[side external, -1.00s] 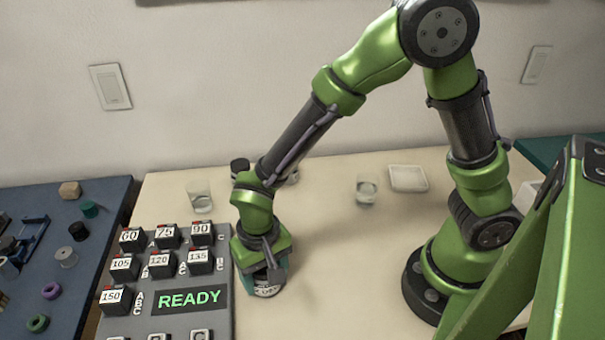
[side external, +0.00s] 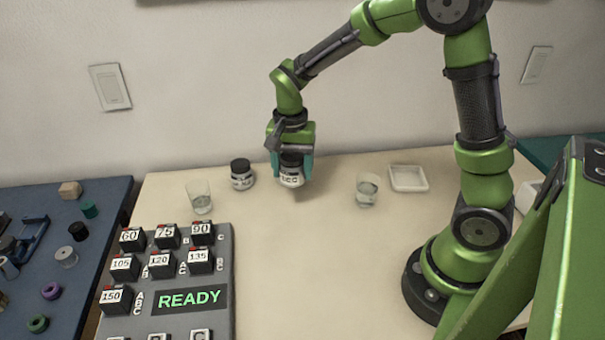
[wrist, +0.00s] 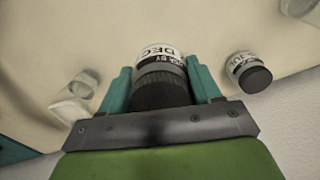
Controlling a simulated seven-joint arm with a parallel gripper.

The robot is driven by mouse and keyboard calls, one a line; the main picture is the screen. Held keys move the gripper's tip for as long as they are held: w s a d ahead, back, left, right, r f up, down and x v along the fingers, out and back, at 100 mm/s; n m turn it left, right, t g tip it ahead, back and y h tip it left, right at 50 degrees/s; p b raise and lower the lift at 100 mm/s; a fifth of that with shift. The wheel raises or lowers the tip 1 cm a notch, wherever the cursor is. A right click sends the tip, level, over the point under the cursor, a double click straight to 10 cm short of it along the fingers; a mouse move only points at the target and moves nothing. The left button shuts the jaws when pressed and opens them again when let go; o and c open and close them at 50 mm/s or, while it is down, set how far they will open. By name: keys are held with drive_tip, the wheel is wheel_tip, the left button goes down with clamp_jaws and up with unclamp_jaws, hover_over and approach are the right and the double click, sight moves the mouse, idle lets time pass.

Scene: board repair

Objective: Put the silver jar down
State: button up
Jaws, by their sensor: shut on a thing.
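The jar (side external: 291,172) has a silver-white body with a black lettered label and a dark lid. My gripper (side external: 290,165) is shut on it near the back of the cream table, between its teal fingers. The wrist view also shows the jar (wrist: 160,72) upright between the fingers (wrist: 158,88), its label reading "DEC". I cannot tell whether its base touches the table. A second jar (side external: 242,174) with a dark lid stands to its left; it also shows in the wrist view (wrist: 248,72).
One clear glass (side external: 200,197) stands at the left and another (side external: 366,190) at the right. A white square dish (side external: 408,178) lies at the back right. A grey panel (side external: 222,300) with several numbered blocks and a "READY" display fills the front left. The table's middle is clear.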

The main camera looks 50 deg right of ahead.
sight(330, 175)
drive_tip(key=d+m, duration=0.8)
drive_tip(key=d, duration=0.9)
drive_tip(key=shift+m, duration=0.5)
drive_tip(key=f, duration=0.9)
drive_tip(key=shift+a, duration=0.2)
drive_tip(key=shift+f, duration=0.1)
drive_tip(key=shift+f, duration=0.1)
drive_tip(key=o, duration=1.2)
drive_tip(key=shift+c, duration=0.2)
